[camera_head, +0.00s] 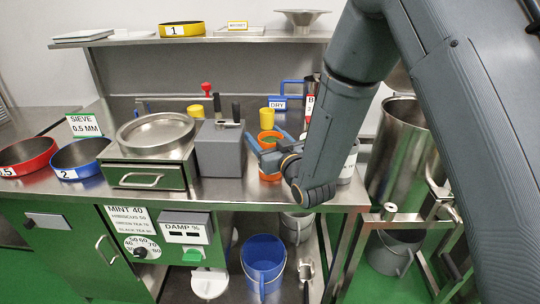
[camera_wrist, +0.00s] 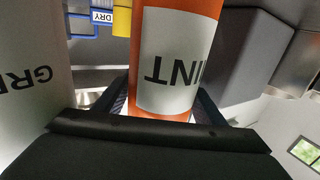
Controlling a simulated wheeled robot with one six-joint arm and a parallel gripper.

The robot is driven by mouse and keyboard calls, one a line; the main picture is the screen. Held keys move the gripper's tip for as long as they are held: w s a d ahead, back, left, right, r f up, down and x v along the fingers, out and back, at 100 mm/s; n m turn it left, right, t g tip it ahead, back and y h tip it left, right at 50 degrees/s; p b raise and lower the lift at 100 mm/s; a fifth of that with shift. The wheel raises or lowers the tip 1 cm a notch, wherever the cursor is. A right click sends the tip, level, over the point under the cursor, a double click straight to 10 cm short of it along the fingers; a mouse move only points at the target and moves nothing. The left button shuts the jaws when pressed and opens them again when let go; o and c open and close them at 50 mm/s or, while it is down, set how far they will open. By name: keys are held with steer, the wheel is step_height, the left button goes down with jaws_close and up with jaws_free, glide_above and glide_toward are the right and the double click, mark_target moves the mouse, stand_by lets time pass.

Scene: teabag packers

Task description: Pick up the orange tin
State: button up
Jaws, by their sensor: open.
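The orange tin (camera_head: 270,177) stands upright on the steel counter, right of the grey block. In the wrist view the tin (camera_wrist: 178,70) fills the middle, its white label reading upside down, with "INT" visible. My gripper (camera_head: 268,151) is open, its blue-grey fingers at the tin's upper half. In the wrist view the fingers of my gripper (camera_wrist: 163,100) lie on either side of the tin. I cannot tell whether either finger touches it.
A pale labelled tin (camera_wrist: 35,70) stands close beside the orange one; it also shows partly behind my arm (camera_head: 348,163). A grey block (camera_head: 219,158) with upright handles is to the left. A yellow cup (camera_head: 277,102) and "DRY" sign (camera_head: 277,104) are behind.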

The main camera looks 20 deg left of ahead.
steer(key=shift+w, duration=0.1)
steer(key=shift+c, duration=0.5)
steer(key=c, duration=1.1)
steer(key=shift+o, duration=0.2)
steer(key=shift+r, duration=0.15)
